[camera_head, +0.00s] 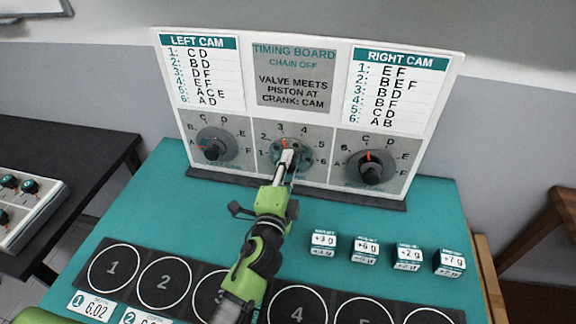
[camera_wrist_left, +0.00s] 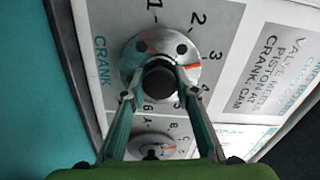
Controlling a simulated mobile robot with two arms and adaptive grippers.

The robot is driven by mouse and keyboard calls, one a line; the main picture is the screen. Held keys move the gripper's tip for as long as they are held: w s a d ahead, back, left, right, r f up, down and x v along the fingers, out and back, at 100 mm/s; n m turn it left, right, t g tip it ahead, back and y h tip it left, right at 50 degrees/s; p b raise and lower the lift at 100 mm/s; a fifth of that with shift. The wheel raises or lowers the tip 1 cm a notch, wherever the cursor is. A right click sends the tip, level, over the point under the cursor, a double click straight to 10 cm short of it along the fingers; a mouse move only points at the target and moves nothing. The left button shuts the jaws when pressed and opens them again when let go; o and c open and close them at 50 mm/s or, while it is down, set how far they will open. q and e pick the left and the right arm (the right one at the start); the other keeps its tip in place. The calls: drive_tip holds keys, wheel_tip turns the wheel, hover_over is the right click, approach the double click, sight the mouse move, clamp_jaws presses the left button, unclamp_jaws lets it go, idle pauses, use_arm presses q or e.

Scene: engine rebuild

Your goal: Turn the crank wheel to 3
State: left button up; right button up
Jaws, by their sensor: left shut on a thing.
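The crank wheel (camera_head: 303,155) is the middle dial on the upright timing board, with numbers 1 to 6 around it. It also shows in the left wrist view (camera_wrist_left: 133,66) as a grey disc with dark holes and a black central knob (camera_wrist_left: 159,82). Its red mark (camera_wrist_left: 193,67) points close to 3, slightly on the 4 side. My left gripper (camera_head: 287,160) reaches up to the wheel from the front. Its fingers are shut on the black knob and cover part of the wheel. My right gripper is not in view.
The left cam dial (camera_head: 216,145) has its red mark toward A; the right cam dial (camera_head: 371,168) has its mark near C. Several small labelled weights (camera_head: 323,241) stand at right on the teal table (camera_head: 140,215). Numbered circles (camera_head: 113,267) line the front.

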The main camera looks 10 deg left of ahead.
use_arm(q)
drive_tip(key=o, duration=1.1)
drive_tip(key=shift+w+r, duration=0.1)
drive_tip(key=shift+r, duration=0.1)
drive_tip(key=shift+f, duration=0.15)
drive_tip(key=s, duration=1.2)
